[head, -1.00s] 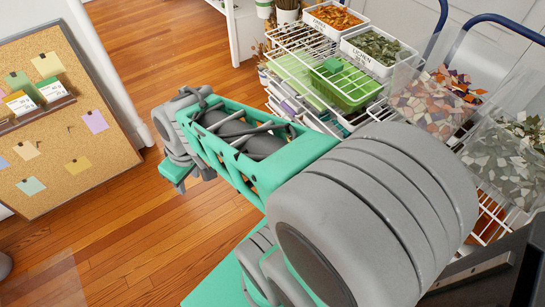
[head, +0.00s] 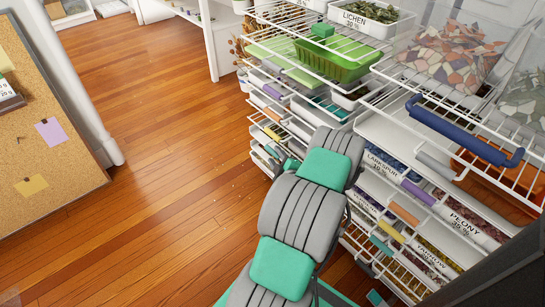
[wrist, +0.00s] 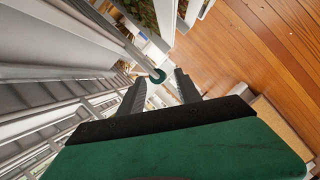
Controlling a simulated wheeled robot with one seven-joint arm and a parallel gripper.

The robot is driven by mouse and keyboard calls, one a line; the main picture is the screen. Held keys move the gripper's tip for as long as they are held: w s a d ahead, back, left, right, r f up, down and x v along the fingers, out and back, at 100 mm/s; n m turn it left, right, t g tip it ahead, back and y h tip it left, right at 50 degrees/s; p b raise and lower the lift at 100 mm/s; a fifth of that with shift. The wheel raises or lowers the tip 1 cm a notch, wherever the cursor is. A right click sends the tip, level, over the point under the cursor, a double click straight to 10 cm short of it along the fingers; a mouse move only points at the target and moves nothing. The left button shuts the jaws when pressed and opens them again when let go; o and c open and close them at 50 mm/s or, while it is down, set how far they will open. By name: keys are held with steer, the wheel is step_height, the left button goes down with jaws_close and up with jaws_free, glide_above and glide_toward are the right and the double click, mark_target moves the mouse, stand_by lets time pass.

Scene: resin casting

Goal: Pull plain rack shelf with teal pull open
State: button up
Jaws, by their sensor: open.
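In the wrist view my gripper (wrist: 160,75) is open, with its two dark fingers spread. In the head view my arm reaches down to the white wire rack (head: 362,105), and the arm hides most of the gripper. A teal pull (head: 381,245) shows low on the right part of the rack, below purple, orange and yellow ones. I cannot tell from the head view which pull the gripper is at.
The rack's upper shelves hold a green basket (head: 335,66) and a lichen tray (head: 370,20). A blue handle (head: 463,130) sticks out at the right. A cork board (head: 45,130) stands at the left. The wooden floor (head: 170,150) between board and rack is clear.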

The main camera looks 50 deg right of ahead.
steer(key=x, duration=0.3)
steer(key=shift+w+d, duration=0.1)
steer(key=shift+w, duration=0.05)
steer(key=shift+c, duration=0.3)
jaws_close()
stand_by(0.9)
